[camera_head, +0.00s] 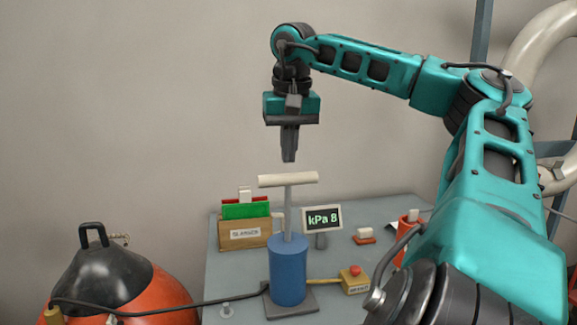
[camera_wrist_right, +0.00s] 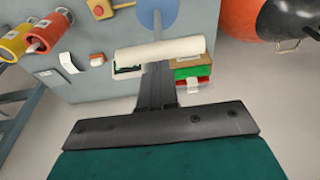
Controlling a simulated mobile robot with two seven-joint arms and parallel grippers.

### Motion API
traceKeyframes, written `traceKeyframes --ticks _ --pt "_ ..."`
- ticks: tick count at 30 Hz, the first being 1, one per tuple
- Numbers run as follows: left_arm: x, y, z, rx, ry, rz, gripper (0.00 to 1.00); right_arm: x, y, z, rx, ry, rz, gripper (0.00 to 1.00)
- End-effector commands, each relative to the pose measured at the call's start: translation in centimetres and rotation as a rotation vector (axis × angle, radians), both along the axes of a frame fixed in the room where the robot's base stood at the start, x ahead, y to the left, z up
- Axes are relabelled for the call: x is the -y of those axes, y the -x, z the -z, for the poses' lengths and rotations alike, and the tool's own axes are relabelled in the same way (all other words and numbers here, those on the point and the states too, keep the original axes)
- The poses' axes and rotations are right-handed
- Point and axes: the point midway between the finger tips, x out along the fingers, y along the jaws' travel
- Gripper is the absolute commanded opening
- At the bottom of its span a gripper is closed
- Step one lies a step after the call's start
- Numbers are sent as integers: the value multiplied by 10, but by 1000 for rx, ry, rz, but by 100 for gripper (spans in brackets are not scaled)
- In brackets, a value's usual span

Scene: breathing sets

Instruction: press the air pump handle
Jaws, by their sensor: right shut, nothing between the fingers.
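The air pump is a blue cylinder (camera_head: 288,272) standing upright on a dark base plate on the grey table. Its cream T-shaped handle (camera_head: 270,181) is raised on a thin grey shaft (camera_head: 288,215). My right gripper (camera_head: 289,160) points straight down, shut and empty, a little above the middle of the handle, with a visible gap in the head view. In the right wrist view, the handle (camera_wrist_right: 185,46) lies across, just beyond the shut fingers (camera_wrist_right: 156,98). The blue cylinder (camera_wrist_right: 150,14) shows behind it. My left gripper is not in view.
On the grey table (camera_head: 232,288) stand a wooden box (camera_head: 245,234) with red and green sheets, a display (camera_head: 322,219) reading "kPa 8", and a yellow box with a red button (camera_head: 353,280). A black and orange vessel (camera_head: 120,280) is at left, with a dark hose.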

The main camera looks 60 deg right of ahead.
Motion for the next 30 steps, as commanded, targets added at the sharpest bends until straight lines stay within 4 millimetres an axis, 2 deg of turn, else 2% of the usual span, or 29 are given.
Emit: traceKeyframes --ticks 3,8,30 --pt "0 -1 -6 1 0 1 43 -2 2 -18 -1 2 1 0" --pt "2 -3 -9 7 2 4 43 -4 4 -28 -1 0 0 0" --pt "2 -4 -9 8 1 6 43 -5 4 -29 -1 -1 -1 0"
